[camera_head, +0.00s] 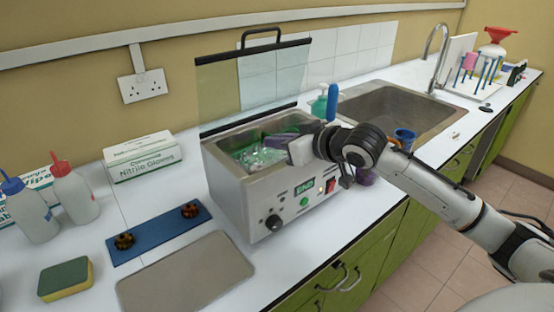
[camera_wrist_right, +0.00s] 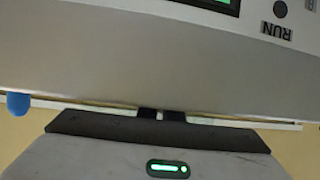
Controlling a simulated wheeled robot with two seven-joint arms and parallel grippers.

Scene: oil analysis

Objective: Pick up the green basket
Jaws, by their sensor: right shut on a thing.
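The green basket (camera_head: 258,156) is a green, wire-like shape inside the open metal bath (camera_head: 238,195); glare blurs its outline. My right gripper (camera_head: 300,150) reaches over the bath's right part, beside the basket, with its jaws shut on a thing. The fingers and the gripped part are hidden in the head view. In the right wrist view the dark fingertips (camera_wrist_right: 162,115) show close together, with the bath's front wall (camera_wrist_right: 150,65) filling the area above them. My left gripper is not in view.
A clear lid (camera_head: 220,90) stands raised behind the bath. A blue handle (camera_head: 332,100) rises near my right gripper, and a purple item (camera_head: 283,140) lies in the bath. A grey tray (camera_head: 185,275) and blue rack (camera_head: 160,232) lie left. A sink (camera_head: 390,105) is behind right.

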